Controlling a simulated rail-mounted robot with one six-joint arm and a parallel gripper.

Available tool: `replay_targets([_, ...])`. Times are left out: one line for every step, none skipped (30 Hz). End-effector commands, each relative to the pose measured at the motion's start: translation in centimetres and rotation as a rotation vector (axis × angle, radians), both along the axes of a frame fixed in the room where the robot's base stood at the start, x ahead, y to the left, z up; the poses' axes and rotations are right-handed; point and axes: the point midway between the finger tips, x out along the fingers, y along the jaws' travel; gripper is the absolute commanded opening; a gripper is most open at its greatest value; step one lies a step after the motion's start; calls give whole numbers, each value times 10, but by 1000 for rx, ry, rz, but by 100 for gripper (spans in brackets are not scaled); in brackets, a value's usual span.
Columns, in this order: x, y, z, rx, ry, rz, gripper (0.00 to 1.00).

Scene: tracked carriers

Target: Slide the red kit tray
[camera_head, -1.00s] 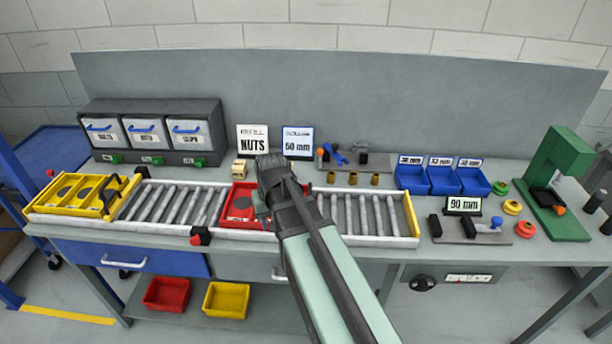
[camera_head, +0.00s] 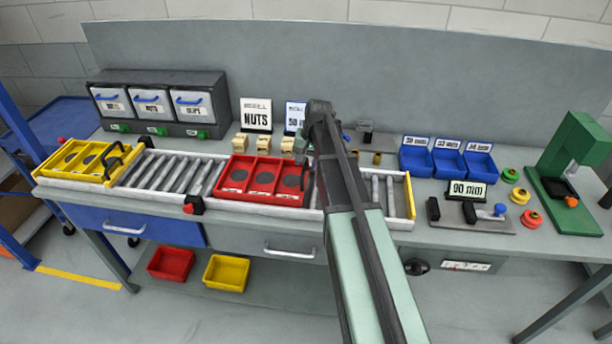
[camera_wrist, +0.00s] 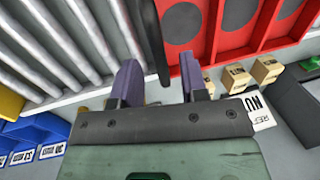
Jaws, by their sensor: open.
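The red kit tray (camera_head: 262,181) sits on the roller track (camera_head: 170,173), near the middle of its length. It has several compartments with dark round discs. In the wrist view the red tray (camera_wrist: 218,30) fills the upper right. A black upright handle (camera_wrist: 153,40) stands at its near end. My gripper (camera_wrist: 159,66) is open, with one finger on each side of the handle's end as seen in the wrist view. I cannot tell whether a finger touches it. In the head view my arm hides the fingers and the handle.
A yellow tray (camera_head: 78,162) with a black handle stands at the track's left end. A red-and-black stop (camera_head: 193,205) is on the front rail. Wooden blocks (camera_head: 264,144) and a NUTS sign (camera_head: 256,114) stand behind the track. Rollers left of the red tray are bare.

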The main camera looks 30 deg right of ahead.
Motion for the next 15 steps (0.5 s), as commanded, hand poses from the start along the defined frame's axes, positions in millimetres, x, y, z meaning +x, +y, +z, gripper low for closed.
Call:
replay_targets([1,1,-11,0,0,0,40])
replay_targets([1,1,-12,0,0,0,40])
replay_targets([1,2,-12,0,0,0,40])
replay_targets([1,2,-11,0,0,0,40])
replay_targets([1,2,-10,0,0,0,40])
replay_targets([1,2,-9,0,0,0,40])
replay_targets([1,2,-9,0,0,0,40])
replay_targets([1,2,-9,0,0,0,40])
replay_targets([1,2,-9,0,0,0,40])
replay_targets([1,2,-9,0,0,0,37])
replay_targets([1,2,-9,0,0,0,33])
replay_targets([1,2,-9,0,0,0,26])
replay_targets([1,2,-9,0,0,0,22])
replay_targets([1,2,-9,0,0,1,17])
replay_targets([1,2,-9,0,0,1,11])
